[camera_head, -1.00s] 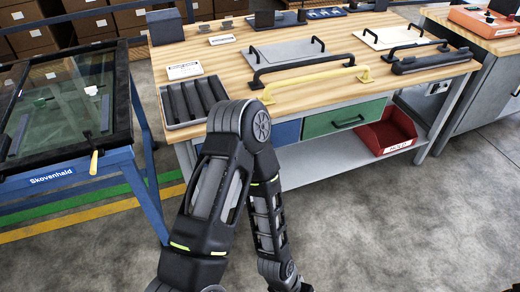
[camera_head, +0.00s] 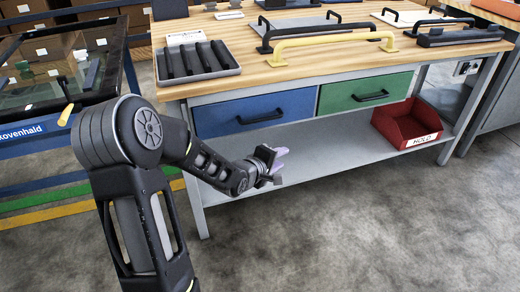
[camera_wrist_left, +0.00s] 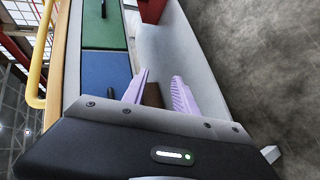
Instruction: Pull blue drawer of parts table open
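The blue drawer (camera_head: 225,116) of the parts table (camera_head: 300,66) is shut, its front level with the green drawer (camera_head: 340,92) to its right. Its dark bar handle (camera_head: 260,117) runs across the front. My left gripper (camera_head: 276,164) is below and in front of that handle, apart from it. In the left wrist view the two pale purple fingers of my left gripper (camera_wrist_left: 160,90) are spread with nothing between them. The blue drawer (camera_wrist_left: 105,72) is left of the fingers there, with part of its dark handle (camera_wrist_left: 110,93) beside the left finger. My right gripper is not in view.
A red bin (camera_head: 405,122) marked HOLD stands on the lower shelf (camera_head: 330,158), right of the gripper. A blue-framed trolley (camera_head: 30,145) is at left. The floor in front is clear.

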